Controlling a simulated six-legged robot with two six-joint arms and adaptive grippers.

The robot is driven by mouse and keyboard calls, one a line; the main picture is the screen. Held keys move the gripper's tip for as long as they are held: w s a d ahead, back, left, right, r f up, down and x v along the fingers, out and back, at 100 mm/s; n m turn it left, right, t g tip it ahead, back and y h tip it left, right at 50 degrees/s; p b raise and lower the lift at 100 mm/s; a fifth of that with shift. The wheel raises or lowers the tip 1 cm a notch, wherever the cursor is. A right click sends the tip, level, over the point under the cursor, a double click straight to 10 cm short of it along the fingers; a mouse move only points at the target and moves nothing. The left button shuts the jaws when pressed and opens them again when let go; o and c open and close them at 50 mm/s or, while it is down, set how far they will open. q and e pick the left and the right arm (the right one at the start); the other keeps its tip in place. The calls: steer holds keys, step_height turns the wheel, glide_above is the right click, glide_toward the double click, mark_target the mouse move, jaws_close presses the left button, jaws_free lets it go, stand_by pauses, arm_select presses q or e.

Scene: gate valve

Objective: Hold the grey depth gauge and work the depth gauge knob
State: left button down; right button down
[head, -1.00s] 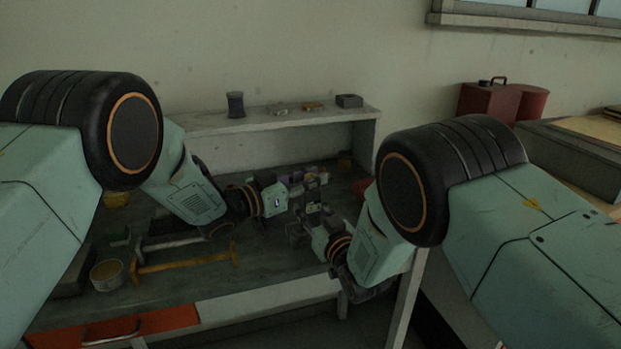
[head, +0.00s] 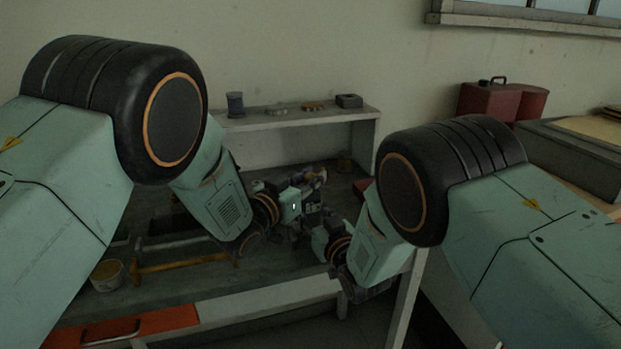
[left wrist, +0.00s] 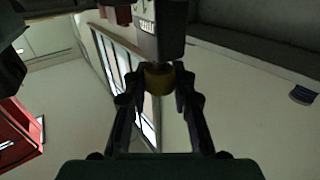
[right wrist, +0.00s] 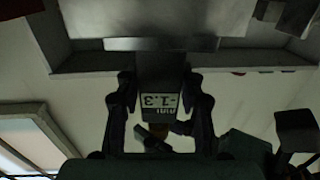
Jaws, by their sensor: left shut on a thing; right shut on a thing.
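The grey depth gauge (right wrist: 158,84) is between the fingers of my right gripper (right wrist: 160,98), which is shut on its body. Its display reads -1.3 and appears upside down in the right wrist view. The gauge also shows at the top of the left wrist view (left wrist: 160,38). The brass-coloured depth gauge knob (left wrist: 158,79) sits at the gauge's end, between the fingertips of my left gripper (left wrist: 159,86), which is shut on it. In the head view both grippers are close together above the bench, and the gauge is small and dark there.
The bench (head: 180,290) holds a yellow-handled tool (head: 185,264) and a small tub (head: 106,274) at left. A shelf (head: 290,118) behind carries a spool (head: 235,104) and small items. A red can (head: 488,101) stands further right.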

arm_select(q)
steer(key=shift+r, duration=0.1)
steer(key=c, duration=1.1)
jaws_free()
steer(key=shift+o, duration=0.2)
steer(key=v, duration=1.2)
steer(key=shift+s+d, duration=0.1)
steer(key=shift+s, duration=0.05)
